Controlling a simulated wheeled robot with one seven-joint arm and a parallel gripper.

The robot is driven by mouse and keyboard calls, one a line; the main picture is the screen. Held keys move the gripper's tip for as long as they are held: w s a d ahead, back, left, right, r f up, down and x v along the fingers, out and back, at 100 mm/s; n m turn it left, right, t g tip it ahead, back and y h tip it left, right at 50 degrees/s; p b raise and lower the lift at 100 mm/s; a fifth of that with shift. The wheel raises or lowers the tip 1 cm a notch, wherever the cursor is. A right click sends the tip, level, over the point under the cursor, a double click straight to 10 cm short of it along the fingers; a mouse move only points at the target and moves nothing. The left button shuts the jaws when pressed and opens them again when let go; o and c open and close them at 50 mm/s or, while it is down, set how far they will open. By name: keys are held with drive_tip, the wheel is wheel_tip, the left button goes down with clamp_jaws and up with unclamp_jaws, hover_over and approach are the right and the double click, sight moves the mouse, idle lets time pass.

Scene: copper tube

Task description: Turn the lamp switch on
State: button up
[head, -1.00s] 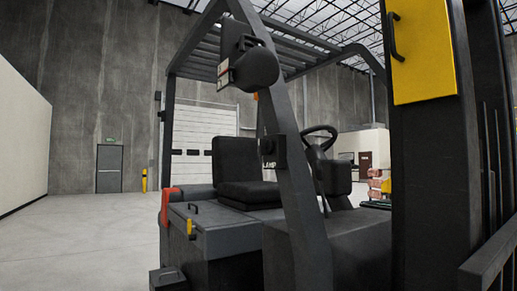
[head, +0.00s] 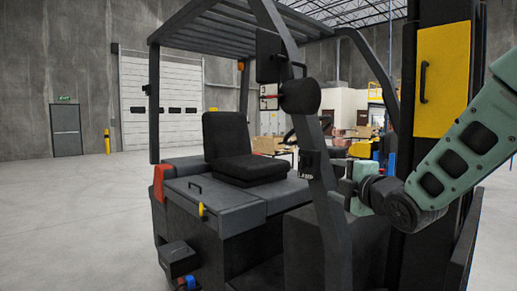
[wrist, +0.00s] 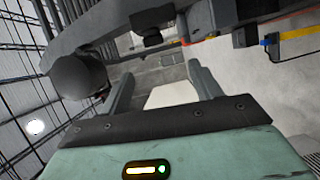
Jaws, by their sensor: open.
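The lamp switch (head: 310,162) is a small dark box on the forklift's slanted front pillar, with a white LAMP label below it. The round black lamp (head: 300,97) is higher on the same pillar. In the wrist view the pillar crosses the top of the picture sideways, with the lamp (wrist: 82,76) at left and a small dark box, apparently the switch (wrist: 152,38), above the fingers. My gripper (wrist: 160,73) is open and empty, apart from the box. In the head view my gripper is right of the pillar; its fingertips are not clear. I cannot tell the switch's position.
The forklift's seat (head: 233,147) and grey body are left of the pillar. The dark mast with a yellow panel (head: 442,79) stands close behind my arm at right. Open concrete floor (head: 75,215) lies to the left. Shelves and boxes are far behind.

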drive_tip(key=r, duration=0.1)
drive_tip(key=p, duration=0.9)
approach(302, 162)
drive_tip(key=shift+n, duration=0.3)
drive_tip(key=x, duration=0.9)
drive_tip(key=shift+w+d, duration=0.1)
drive_tip(key=shift+w, duration=0.1)
drive_tip(key=shift+x, duration=0.8)
drive_tip(key=shift+f, duration=0.1)
drive_tip(key=c, duration=1)
